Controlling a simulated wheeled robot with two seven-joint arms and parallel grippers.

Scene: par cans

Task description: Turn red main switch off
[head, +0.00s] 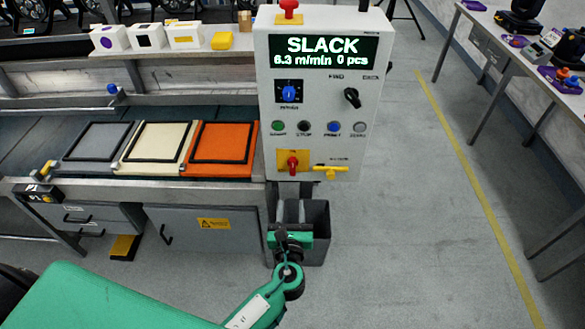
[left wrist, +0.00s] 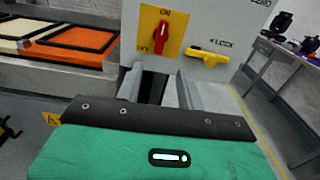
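The red main switch (head: 293,163) sits on a yellow plate at the bottom of the white control panel (head: 318,95). In the left wrist view the switch (left wrist: 162,30) shows upright, with its handle toward the ON label at the top; OFF is at the lower left. A yellow lock lever (head: 331,171) is right beside it, also in the left wrist view (left wrist: 208,57). My left gripper (head: 291,208) is below the switch, apart from it. Its two grey fingers (left wrist: 160,88) are spread with nothing between them. My right gripper is not in view.
A dark bin (head: 318,222) stands on the floor behind my left gripper. A conveyor with grey, cream and orange trays (head: 222,150) lies left of the panel. Knobs and several buttons sit above the switch. Open floor (head: 425,210) lies to the right, then a table (head: 505,55).

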